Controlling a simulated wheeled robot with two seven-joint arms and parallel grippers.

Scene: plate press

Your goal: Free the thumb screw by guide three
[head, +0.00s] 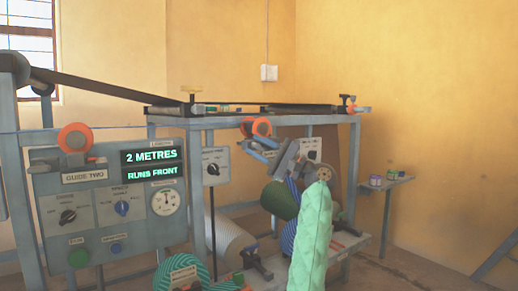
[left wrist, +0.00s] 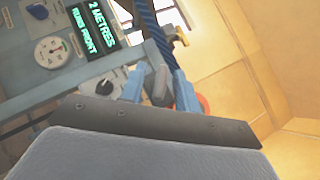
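An orange ring-shaped part (head: 257,127) with a dark centre sits under the front rail of the press table, and I take it to be guide three's, though no label for it is readable. A bit of orange also shows behind a finger in the left wrist view (left wrist: 203,102). My left gripper (head: 264,149) is just below it, its two blue fingers apart. In the left wrist view my left gripper (left wrist: 159,90) has a dark grey piece (left wrist: 160,72) between or behind its fingers; I cannot tell whether they touch it. The thumb screw itself cannot be clearly made out. My right gripper is not in view.
A control panel (head: 108,205) with the guide two label stands at left, its display (head: 152,163) reading 2 METRES, RUNS FRONT. A small dial box (head: 215,163) hangs left of my gripper. Striped rolls (head: 182,270) lie below. A side shelf (head: 386,184) stands right.

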